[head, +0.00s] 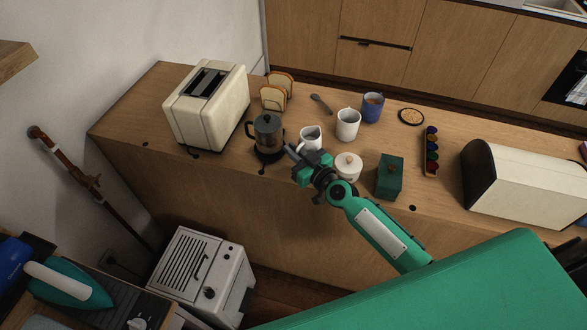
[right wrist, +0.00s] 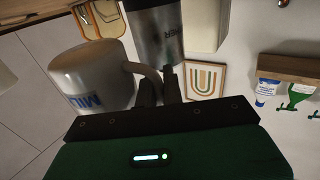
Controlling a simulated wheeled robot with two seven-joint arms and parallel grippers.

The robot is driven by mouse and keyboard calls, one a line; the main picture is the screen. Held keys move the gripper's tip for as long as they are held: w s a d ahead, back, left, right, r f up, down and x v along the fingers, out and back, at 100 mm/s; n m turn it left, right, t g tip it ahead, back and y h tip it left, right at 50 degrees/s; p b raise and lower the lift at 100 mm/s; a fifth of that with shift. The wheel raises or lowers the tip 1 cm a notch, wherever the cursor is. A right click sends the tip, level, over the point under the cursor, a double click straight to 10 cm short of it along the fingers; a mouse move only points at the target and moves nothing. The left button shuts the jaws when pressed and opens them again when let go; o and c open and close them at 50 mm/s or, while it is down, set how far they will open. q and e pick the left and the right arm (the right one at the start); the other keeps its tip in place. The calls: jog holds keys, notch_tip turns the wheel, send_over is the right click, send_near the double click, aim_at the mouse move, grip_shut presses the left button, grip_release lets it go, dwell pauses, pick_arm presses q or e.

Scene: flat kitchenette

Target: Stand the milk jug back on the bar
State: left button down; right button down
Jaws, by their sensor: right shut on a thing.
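The milk jug (head: 311,134) is small and white, and stands out near the front edge of the wooden bar (head: 240,190), between the coffee press and the white mug. In the right wrist view the jug (right wrist: 92,78) shows blue lettering and a curved handle. My right gripper (head: 303,160) reaches in from the front right. Its dark fingers (right wrist: 160,88) are shut on the jug's handle. The gripper partly covers the jug in the head view. I cannot tell whether the jug's base touches the bar. My left gripper is not in view.
A coffee press (head: 268,136) stands close left of the jug. A toaster (head: 208,105) and bread slices (head: 274,97) are farther left.

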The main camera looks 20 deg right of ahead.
jog(key=shift+f+b, duration=1.95)
jog(key=shift+f, duration=0.7)
jog(key=shift+f, duration=0.2)
jog(key=c, duration=1.5)
grip_release()
jog(key=shift+c, duration=0.2)
